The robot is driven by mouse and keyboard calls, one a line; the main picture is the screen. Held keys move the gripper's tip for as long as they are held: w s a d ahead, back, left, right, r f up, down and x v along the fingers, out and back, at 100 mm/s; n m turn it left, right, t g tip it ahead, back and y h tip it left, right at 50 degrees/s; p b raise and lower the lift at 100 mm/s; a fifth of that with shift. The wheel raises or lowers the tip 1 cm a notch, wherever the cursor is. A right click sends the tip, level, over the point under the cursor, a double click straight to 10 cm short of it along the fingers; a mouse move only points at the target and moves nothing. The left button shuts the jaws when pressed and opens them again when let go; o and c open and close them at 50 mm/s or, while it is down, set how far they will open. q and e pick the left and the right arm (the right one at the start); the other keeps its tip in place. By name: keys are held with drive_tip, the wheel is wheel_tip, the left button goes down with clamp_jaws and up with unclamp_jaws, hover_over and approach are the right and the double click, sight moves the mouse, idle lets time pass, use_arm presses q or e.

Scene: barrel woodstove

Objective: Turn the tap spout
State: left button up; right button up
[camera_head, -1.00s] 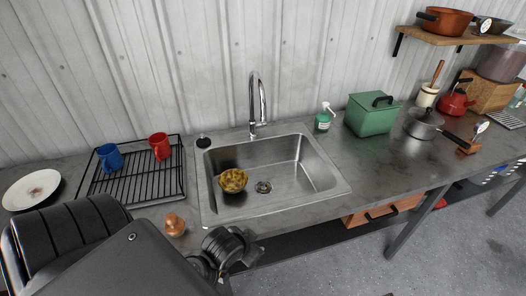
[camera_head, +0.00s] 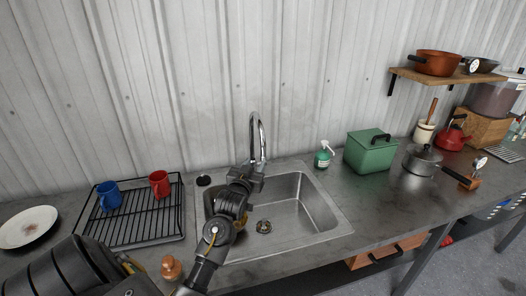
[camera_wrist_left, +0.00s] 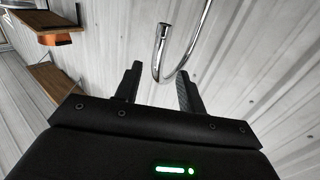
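The chrome tap (camera_head: 254,128) rises behind the sink in a tall curved spout. My left gripper (camera_head: 254,170) is over the sink, right by the spout's lower part, and partly covers the tap's base in the head view. In the left wrist view the hooked spout (camera_wrist_left: 163,42) shows at and between the two dark fingertips of my left gripper (camera_wrist_left: 160,72). The fingers are apart, with a gap between them. I cannot tell whether either finger touches the spout. My right gripper is not in view.
The steel sink (camera_head: 312,205) lies under my left arm. A rack (camera_head: 140,222) with a blue mug (camera_head: 108,196) and red mug (camera_head: 159,184) is to the left. A soap bottle (camera_head: 323,155) and green box (camera_head: 370,152) stand to the right. An onion (camera_head: 171,268) is in front.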

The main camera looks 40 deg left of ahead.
sight(262, 152)
use_arm(q)
drive_tip(key=p+x, duration=0.3)
drive_tip(key=x, duration=0.5)
drive_tip(key=shift+w, duration=0.4)
drive_tip(key=shift+w+a, duration=0.3)
drive_tip(key=shift+w, duration=0.35)
clamp_jaws()
